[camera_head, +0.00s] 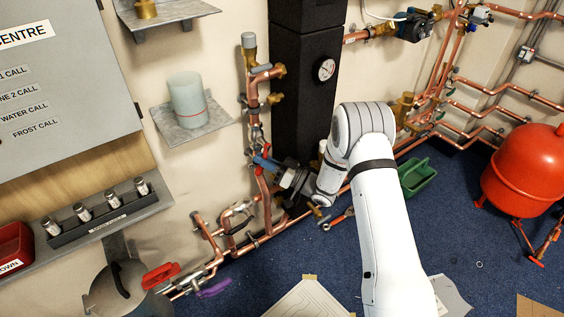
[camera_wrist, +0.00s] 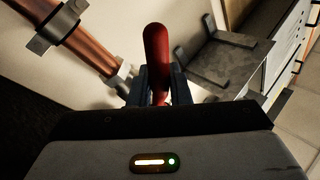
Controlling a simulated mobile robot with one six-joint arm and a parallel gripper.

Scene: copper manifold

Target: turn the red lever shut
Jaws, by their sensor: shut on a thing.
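The red lever (camera_wrist: 157,50) is a rounded bar that stands up between the two dark fingers of my gripper (camera_wrist: 156,86) in the wrist view. The fingers close on it from both sides, and its rounded end sticks out past them. Its pivot and valve body are hidden in that view. In the head view my gripper (camera_head: 266,163) reaches left to the upright copper pipes beside the black column. The lever is hardly visible there, so I cannot tell its angle to the pipe.
Copper pipes (camera_head: 250,90) run close around my gripper, and the black column (camera_head: 306,100) stands behind. A wall shelf (camera_head: 215,128) holds a pale cylinder (camera_head: 187,100). Another red handle (camera_head: 160,275) sits lower left. A red tank (camera_head: 525,175) stands right, with blue floor free before it.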

